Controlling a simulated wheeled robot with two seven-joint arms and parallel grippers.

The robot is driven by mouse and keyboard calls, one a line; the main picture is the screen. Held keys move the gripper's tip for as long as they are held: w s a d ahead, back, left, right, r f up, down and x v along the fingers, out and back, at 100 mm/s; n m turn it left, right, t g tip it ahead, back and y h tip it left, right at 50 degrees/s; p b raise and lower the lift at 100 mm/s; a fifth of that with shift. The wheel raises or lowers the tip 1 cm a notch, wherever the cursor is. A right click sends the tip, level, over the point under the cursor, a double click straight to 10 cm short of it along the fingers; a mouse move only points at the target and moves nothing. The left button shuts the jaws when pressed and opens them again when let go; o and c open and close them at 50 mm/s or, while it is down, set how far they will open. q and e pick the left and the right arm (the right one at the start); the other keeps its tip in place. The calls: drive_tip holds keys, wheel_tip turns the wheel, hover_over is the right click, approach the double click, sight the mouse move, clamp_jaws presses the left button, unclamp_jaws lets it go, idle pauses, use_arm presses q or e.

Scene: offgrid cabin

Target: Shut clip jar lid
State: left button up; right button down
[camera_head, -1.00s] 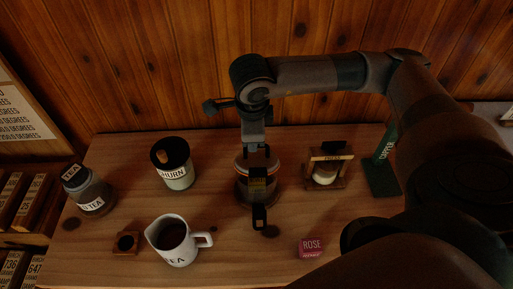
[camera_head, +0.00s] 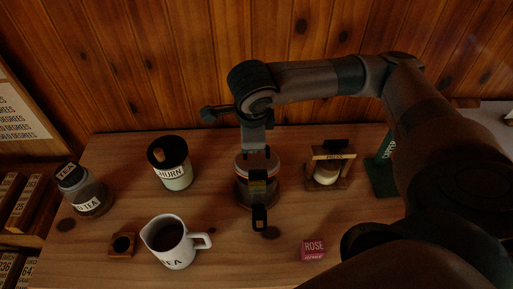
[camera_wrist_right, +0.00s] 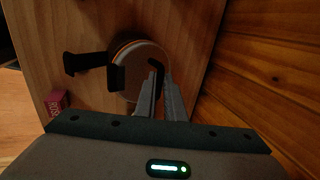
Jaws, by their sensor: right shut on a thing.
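The clip jar (camera_head: 241,188) is a clear round jar near the middle of the table. Its round pale lid (camera_wrist_right: 135,58) with an orange rim shows from above in the right wrist view. The lid lies over the mouth; I cannot tell if it is fully seated. A black clip (camera_head: 259,217) sticks out from the jar's front, and also shows in the right wrist view (camera_wrist_right: 84,63). My right gripper (camera_wrist_right: 158,82) is at the lid's back edge, its fingers shut on a dark tab there. The exact contact is partly hidden. My left gripper is not in view.
A wooden wall (camera_head: 150,65) rises behind.

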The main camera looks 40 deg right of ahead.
drive_tip(key=shift+s+a+f+t+b, duration=0.2)
drive_tip(key=shift+s+t+b, duration=0.1)
drive_tip(key=shift+b, duration=0.35)
drive_tip(key=shift+s+a+f+h, duration=0.15)
drive_tip(key=shift+s+f+h, duration=0.05)
drive_tip(key=shift+s+h, duration=0.1)
drive_tip(key=shift+w+r+t+p, duration=0.1)
drive_tip(key=shift+t+p, duration=0.2)
drive_tip(key=shift+p, duration=0.75)
drive_tip(key=shift+s+a+f+t+p, duration=0.1)
drive_tip(key=shift+s+f+t+p, duration=0.2)
drive_tip(key=shift+p, duration=1.75)
drive_tip(key=shift+w, duration=0.1)
